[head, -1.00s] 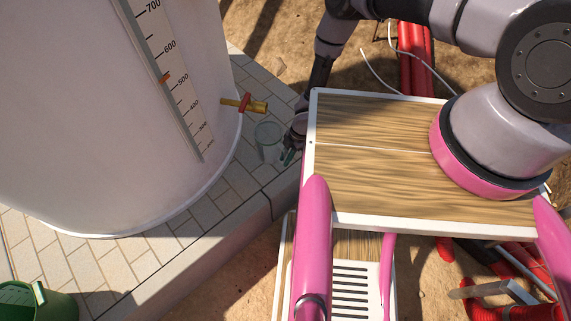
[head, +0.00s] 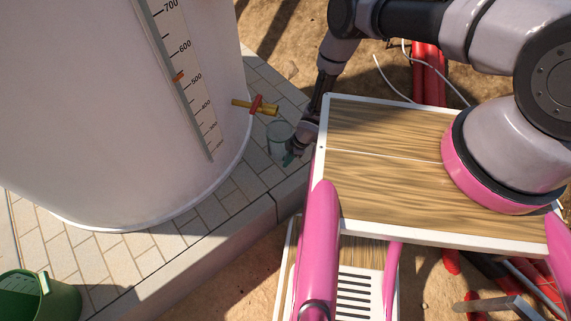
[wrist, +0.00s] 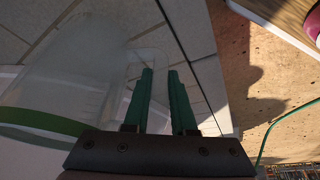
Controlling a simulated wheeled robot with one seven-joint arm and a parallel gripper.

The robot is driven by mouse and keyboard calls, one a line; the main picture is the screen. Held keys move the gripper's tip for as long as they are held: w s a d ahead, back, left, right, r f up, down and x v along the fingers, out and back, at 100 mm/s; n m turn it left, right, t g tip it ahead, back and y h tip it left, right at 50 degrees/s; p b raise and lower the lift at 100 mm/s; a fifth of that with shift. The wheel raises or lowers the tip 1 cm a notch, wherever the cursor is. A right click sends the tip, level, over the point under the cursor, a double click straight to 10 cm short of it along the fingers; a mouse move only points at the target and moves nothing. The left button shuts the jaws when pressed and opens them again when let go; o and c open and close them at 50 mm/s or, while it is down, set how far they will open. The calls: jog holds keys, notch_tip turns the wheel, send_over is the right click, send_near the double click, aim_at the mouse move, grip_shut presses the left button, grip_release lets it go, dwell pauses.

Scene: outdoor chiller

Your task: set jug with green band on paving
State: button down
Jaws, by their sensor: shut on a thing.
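The clear jug with the green band (head: 280,137) is on the left of my gripper, over the grey paving (head: 203,216) beside the big tank. It also shows in the wrist view (wrist: 68,75) as a see-through body with a green band low at the left. My gripper (head: 291,156) is shut on the jug's handle side; its two green fingers (wrist: 161,75) stand close together there. The jug looks about upright in the head view. Whether its base touches the paving is hard to tell.
A white tank (head: 80,110) with a level scale fills the left. Its yellow tap (head: 242,103) with a red lever juts out near the jug. A green bucket (head: 62,300) stands at bottom left. The paving ends in a raised kerb (head: 235,238) above sandy ground.

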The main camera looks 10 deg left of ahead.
jog(key=shift+f, duration=2.5)
jog(key=c, duration=0.7)
grip_release()
jog(key=shift+c, duration=0.2)
jog(key=v, duration=1.2)
jog(key=shift+w, duration=0.15)
